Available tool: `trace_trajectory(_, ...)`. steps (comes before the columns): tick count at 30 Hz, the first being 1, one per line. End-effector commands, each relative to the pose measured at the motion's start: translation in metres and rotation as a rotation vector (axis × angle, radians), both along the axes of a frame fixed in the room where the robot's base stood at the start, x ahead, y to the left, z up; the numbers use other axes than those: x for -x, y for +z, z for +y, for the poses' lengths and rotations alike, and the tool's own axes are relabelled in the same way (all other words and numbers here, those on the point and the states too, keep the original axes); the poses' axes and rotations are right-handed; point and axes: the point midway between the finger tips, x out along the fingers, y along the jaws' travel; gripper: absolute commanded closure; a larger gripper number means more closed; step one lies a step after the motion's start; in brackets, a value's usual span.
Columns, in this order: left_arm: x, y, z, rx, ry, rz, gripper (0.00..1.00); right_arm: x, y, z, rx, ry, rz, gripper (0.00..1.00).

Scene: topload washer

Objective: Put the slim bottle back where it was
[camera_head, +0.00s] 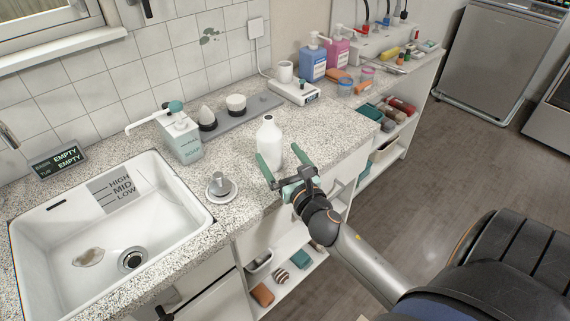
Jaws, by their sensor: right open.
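A slim white bottle (268,132) stands upright on the speckled counter near its front edge, right of the sink. My right gripper (268,158) reaches in from the lower right at the front of the bottle's lower part. Its green fingers are apart, and its jaws are open. The fingers overlap the bottle's lower part in the picture, so I cannot tell whether either one touches it. My left gripper does not show.
A sink (80,235) is at the left. A small cup on a saucer (218,187) and a pump dispenser (181,137) stand left of the bottle. A white scale (294,92) is behind it. Some bare counter (335,130) lies right of the bottle. Shelves (290,262) are below.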

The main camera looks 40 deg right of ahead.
Motion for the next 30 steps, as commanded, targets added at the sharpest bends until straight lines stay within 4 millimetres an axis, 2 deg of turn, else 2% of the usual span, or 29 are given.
trace_trajectory(3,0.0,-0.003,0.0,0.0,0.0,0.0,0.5,0.016,-0.002,0.004,0.0,-0.001,0.002,0.0)
trace_trajectory(9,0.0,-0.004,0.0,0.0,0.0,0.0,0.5,0.027,0.0,0.006,0.0,-0.001,-0.001,0.0)
trace_trajectory(30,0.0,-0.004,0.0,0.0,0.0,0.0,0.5,0.028,0.0,0.007,0.0,0.0,-0.001,0.0)
